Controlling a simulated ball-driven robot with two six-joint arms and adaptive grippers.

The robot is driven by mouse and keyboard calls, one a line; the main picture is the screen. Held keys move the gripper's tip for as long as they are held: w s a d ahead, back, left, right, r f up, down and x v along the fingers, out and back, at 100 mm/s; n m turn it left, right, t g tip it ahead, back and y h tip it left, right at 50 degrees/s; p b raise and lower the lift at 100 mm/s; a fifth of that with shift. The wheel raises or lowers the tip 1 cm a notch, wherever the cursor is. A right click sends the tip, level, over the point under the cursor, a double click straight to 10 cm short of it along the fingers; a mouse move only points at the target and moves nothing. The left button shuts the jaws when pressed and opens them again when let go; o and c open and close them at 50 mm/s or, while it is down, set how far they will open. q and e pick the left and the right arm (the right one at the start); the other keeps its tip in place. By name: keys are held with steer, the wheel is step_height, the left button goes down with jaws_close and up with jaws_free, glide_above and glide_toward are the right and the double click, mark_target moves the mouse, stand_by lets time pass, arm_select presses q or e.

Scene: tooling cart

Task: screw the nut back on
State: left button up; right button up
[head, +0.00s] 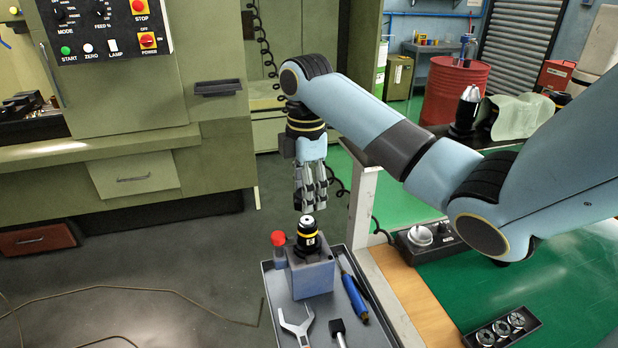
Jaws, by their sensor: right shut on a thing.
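My right gripper (311,200) points straight down above the cart, its fingers shut on the nut. The nut is mostly hidden between the fingers. Just below stands a tool holder (307,240), black with a yellow band and a pale top. It is upright in a grey-blue block (313,279) on the cart tray. A small gap shows between the fingertips and the holder's top. My left gripper is not in view.
On the cart tray (269,299), a red-capped bottle (279,247) stands left of the block. A blue-handled tool (354,297) lies right, with a spanner (297,325) and a black-headed tool (338,328) in front. A bench with a wooden edge (405,290) adjoins right.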

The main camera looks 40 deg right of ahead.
mark_target(307, 218)
steer(key=shift+d+f, duration=0.15)
steer(key=shift+f, duration=0.7)
steer(key=shift+f+b, duration=0.5)
steer(key=shift+f, duration=0.8)
steer(key=shift+r+p, duration=0.1)
steer(key=shift+p, duration=0.4)
steer(key=shift+f, duration=0.85)
stand_by(0.6)
steer(key=m, duration=0.6)
steer(key=m, duration=0.6)
steer(key=shift+w, duration=0.1)
